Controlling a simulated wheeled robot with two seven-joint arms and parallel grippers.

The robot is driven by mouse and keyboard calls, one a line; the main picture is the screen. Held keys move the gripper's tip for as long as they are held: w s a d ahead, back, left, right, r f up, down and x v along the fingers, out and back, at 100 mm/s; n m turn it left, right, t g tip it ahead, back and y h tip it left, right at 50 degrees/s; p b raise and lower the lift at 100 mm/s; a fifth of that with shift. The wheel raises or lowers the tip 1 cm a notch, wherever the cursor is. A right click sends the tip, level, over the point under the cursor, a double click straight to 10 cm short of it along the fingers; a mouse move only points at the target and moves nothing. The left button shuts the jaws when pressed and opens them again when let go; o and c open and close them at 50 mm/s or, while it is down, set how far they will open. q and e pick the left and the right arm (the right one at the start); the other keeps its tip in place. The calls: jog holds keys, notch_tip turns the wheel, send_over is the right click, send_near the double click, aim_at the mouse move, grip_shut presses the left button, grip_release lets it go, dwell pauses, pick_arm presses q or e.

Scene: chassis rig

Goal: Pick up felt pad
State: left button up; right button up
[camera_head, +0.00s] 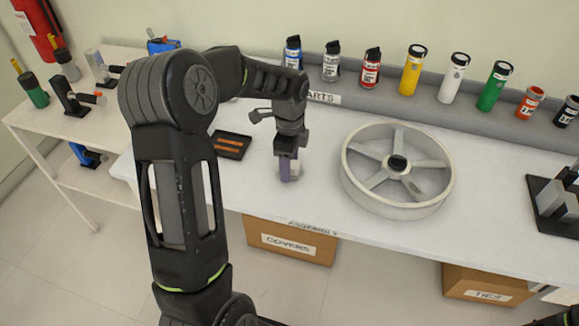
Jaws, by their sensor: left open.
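My left gripper (289,172) points down over the white bench, in front of the wall-side ledge and left of the spoked wheel. It is open, though the gap between its fingers is hard to see from here. A small purple-grey shape shows at its fingertips. I cannot tell whether this is a finger or the felt pad. No other thing in view is clearly a felt pad; one may be hidden behind the gripper. My right gripper is not in view.
A dark tray with orange strips (231,144) lies left of the gripper. A large grey spoked wheel (352,190) lies to its right. Several cans and bottles stand on the rear ledge (390,100). A dark fixture (552,198) stands far right. The front bench strip is clear.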

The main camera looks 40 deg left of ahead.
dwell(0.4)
pick_arm(q)
grip_shut()
dwell(0.4)
jog(key=shift+r, duration=0.15)
notch_tip(320, 180, up, 10)
jog(key=shift+f+b, duration=0.1)
jog(key=shift+b, duration=0.5)
